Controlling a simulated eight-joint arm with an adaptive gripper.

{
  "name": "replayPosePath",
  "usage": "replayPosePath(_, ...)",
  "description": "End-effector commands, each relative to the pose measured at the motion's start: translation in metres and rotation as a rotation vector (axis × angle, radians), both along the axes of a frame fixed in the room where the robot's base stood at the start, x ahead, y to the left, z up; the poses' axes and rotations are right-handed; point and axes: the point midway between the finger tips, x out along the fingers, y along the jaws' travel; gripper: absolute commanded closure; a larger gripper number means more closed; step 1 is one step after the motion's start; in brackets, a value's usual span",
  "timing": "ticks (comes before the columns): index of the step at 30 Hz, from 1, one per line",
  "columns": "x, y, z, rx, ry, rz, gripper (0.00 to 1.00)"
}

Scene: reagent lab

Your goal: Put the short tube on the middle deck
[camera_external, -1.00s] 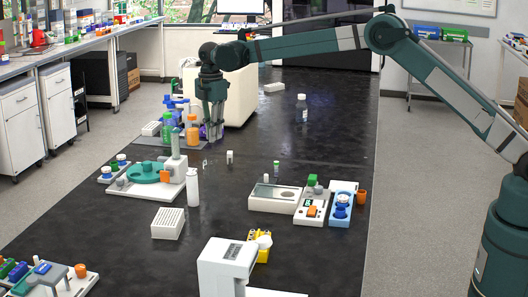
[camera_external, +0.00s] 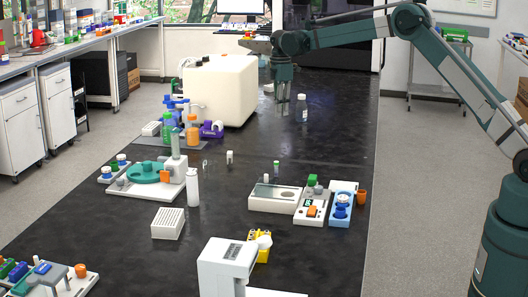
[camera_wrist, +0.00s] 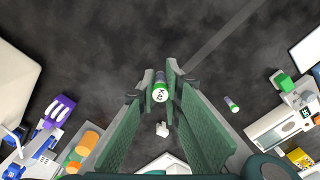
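My gripper (camera_external: 283,112) hangs above the far part of the black table, just left of a clear bottle (camera_external: 301,108) in the external view. In the wrist view its fingers (camera_wrist: 160,85) are closed in around a tube with a green and white cap (camera_wrist: 160,94), held with the cap toward the camera. I cannot tell the two tubes' lengths apart, nor which surface is the middle deck.
A white station with a teal disc (camera_external: 148,172), a white bottle (camera_external: 192,188) and a white rack (camera_external: 168,223) stand left. A large cream box (camera_external: 218,88) is at the back.

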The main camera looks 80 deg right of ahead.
Motion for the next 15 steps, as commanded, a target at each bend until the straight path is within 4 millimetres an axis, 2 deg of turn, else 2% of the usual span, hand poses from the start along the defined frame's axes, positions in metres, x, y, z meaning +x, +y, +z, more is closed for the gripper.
replayPosePath(1, -0.014, -0.017, 0.0, 0.0, 0.0, -0.024, 0.94)
replayPosePath(3, -0.032, -0.038, 0.0, 0.0, 0.0, -0.055, 0.94)
replayPosePath(15, -0.141, -0.144, 0.0, 0.0, 0.001, -0.227, 0.94)
